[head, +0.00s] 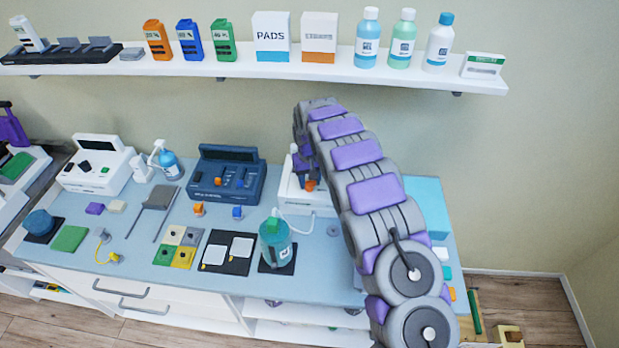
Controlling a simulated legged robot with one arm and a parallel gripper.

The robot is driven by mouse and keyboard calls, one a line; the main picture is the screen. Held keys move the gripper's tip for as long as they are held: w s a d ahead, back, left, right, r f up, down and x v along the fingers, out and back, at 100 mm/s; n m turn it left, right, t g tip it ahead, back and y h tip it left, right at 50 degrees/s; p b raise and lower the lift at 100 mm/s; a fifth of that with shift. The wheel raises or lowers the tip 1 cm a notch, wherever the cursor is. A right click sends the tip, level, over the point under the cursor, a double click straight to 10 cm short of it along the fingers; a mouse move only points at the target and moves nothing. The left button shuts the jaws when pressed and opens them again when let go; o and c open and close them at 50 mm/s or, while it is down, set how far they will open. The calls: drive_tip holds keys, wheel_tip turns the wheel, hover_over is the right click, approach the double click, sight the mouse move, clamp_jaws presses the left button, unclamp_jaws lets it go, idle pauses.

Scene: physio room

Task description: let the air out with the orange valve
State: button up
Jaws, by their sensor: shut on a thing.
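A white machine (292,199) stands on the blue-grey counter, right of the dark blue unit, mostly behind my arm. A small orange valve (310,185) shows at its front. My gripper (307,173) reaches down over the machine and is shut on the orange valve; its fingertips are small and partly hidden by my own arm.
A dark blue unit (227,174) stands left of the machine. Small orange (199,209) and blue (238,213) pieces lie before it. A wall shelf (140,65) with boxes and bottles hangs above. A light blue block (427,205) is right of my arm.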

drive_tip(key=shift+a+r+m, duration=0.1)
drive_tip(key=shift+m, duration=1)
drive_tip(key=o, duration=1.1)
drive_tip(key=shift+c, duration=0.2)
wheel_tip(320, 180, up, 7)
drive_tip(key=shift+w+a+f+p, duration=0.1)
drive_tip(key=shift+w+f+p, duration=0.05)
drive_tip(key=shift+p, duration=0.3)
drive_tip(key=shift+r, duration=0.3)
